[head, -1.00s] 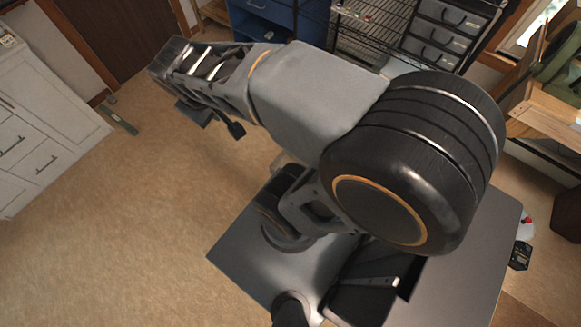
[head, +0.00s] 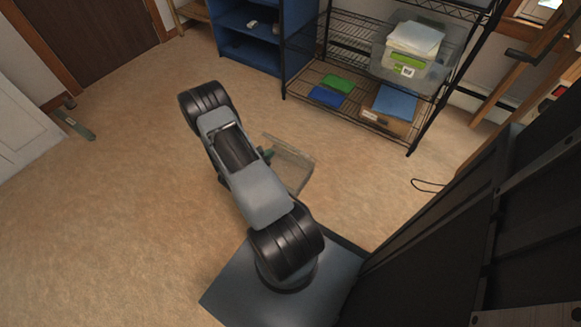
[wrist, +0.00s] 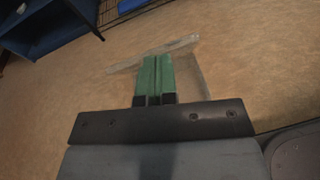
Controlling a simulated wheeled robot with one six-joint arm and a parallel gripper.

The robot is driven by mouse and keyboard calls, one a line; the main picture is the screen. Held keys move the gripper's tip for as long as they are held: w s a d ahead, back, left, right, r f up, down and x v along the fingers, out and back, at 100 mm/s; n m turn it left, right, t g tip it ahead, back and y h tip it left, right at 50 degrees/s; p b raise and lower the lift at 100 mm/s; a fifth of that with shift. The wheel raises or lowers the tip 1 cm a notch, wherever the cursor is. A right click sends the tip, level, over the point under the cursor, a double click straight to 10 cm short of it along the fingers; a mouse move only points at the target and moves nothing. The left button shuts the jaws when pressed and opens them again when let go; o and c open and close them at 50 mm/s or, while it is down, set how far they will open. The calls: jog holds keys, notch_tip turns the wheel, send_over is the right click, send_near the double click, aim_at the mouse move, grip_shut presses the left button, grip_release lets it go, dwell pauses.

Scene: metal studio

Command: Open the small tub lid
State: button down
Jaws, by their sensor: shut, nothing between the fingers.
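A small clear tub (head: 298,176) stands on the floor in the head view, just right of my arm, which hides part of it. A thin clear panel edge runs along its far side; I cannot tell whether the lid is up or down. In the wrist view clear edges of the tub (wrist: 182,44) show beyond and right of the fingers. My gripper (wrist: 155,60) has green fingers, shut together and empty, overlapping the clear edge in the picture. Whether they touch it is not clear. In the head view my gripper (head: 267,154) is mostly hidden beside the tub.
A black wire rack (head: 345,60) stands at the back, with a lidded clear bin (head: 415,72), a cardboard box (head: 387,121) and green and blue flat items. A blue cabinet (head: 243,45) is left of it. A green object (head: 76,125) lies far left.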

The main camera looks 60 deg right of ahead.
notch_tip(320, 180, down, 13)
jog(key=s+n+t+b, duration=0.2)
jog(key=n+b, duration=0.1)
jog(key=b, duration=0.5)
send_near(295, 149)
jog(key=d+f, duration=0.4)
jog(key=d, duration=0.1)
jog(key=shift+w+d+r+b, duration=0.15)
jog(key=shift+d+r+b, duration=0.15)
jog(key=shift+d, duration=0.2)
jog(key=shift+w+d+r+b, duration=0.1)
jog(key=shift+d+r+b, duration=0.05)
jog(key=shift+d+r, duration=0.3)
